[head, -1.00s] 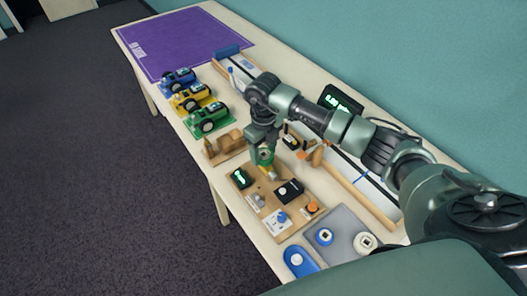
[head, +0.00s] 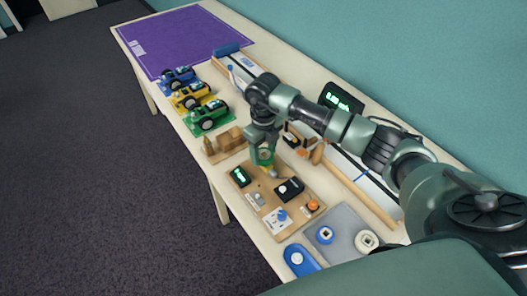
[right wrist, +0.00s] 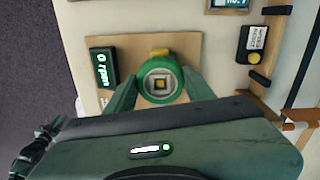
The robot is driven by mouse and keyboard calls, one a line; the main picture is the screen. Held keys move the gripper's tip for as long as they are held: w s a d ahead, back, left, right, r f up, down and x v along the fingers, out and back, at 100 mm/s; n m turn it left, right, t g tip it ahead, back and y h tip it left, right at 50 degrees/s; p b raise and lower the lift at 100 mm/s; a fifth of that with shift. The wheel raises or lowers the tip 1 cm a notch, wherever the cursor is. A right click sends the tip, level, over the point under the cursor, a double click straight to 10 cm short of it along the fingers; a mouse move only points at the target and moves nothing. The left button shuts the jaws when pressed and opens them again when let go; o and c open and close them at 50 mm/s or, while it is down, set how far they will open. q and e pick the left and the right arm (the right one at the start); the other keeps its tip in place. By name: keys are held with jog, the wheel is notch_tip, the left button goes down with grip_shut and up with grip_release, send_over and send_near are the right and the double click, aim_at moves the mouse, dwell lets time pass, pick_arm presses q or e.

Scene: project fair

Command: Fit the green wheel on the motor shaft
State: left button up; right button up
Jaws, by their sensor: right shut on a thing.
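The green wheel (head: 264,156) is between the fingertips of my right gripper (head: 264,149), which is shut on it. In the right wrist view the wheel (right wrist: 162,81) faces the camera with its pale hub and square centre, where a yellowish spot shows. The yellow motor (right wrist: 160,52) sticks out just beyond the wheel's rim, over a wooden board (right wrist: 130,46). The wheel is at or just above the motor; I cannot tell whether the shaft is inside the hub. Dark mechanical parts at the lower left of the wrist view are probably my left arm, its jaws unclear.
The board (head: 262,197) also carries a green-lit rpm display (head: 239,176), a black box (head: 289,188) and a blue knob (head: 282,215). A grey tray (head: 345,226) holds a blue wheel (head: 325,235) and a white wheel (head: 366,241). Toy cars stand farther left.

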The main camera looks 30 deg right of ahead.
jog(key=shift+f, duration=0.1)
dwell(0.5)
jog(key=o, duration=1.8)
jog(key=shift+r+p, duration=2.55)
jog(key=shift+r, duration=1.4)
jog(key=shift+f, duration=0.1)
